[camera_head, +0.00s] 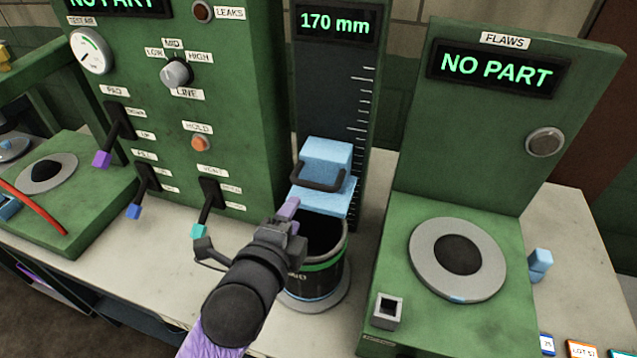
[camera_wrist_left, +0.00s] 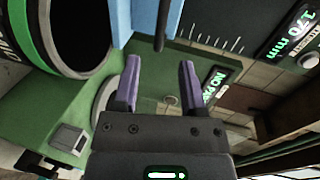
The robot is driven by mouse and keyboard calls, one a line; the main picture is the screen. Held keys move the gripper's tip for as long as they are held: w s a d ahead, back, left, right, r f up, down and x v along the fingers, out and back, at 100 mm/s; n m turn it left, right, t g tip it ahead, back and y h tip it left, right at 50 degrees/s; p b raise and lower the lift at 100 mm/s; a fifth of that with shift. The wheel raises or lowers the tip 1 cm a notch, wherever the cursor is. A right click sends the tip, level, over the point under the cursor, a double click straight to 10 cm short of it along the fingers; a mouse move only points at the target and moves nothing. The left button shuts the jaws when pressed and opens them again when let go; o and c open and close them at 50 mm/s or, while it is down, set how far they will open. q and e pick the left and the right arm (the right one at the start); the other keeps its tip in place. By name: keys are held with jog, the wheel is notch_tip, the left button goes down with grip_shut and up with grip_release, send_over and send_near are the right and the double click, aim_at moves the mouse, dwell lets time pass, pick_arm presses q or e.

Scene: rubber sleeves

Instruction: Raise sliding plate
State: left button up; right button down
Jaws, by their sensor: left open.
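The light blue sliding plate (camera_head: 335,155) sits low on the dark upright scale (camera_head: 335,75), whose display reads 170 mm. A dark bar handle (camera_head: 318,181) is on its front. Below the plate stands a black sleeve (camera_head: 322,278) with a green band, open at the top. My left gripper (camera_head: 290,210) is in front of the plate, just below and left of the handle. In the left wrist view the purple fingers (camera_wrist_left: 160,68) are apart and empty. The handle (camera_wrist_left: 163,22) lies just beyond the gap between them, beside the blue plate (camera_wrist_left: 129,15). My right gripper is out of view.
A green panel (camera_head: 235,130) with levers and knobs stands left of the scale. A green flaw station (camera_head: 480,130) reading NO PART stands to the right, with a round grey ring (camera_head: 423,255) and a small square grey socket (camera_head: 386,310). A light blue block (camera_head: 540,262) lies further right.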

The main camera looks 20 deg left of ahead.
aim_at(312, 188)
pick_arm(q)
jog(key=b+x, duration=0.1)
jog(key=x, duration=0.9)
jog(key=shift+d, duration=0.15)
grip_shut()
dwell(1.0)
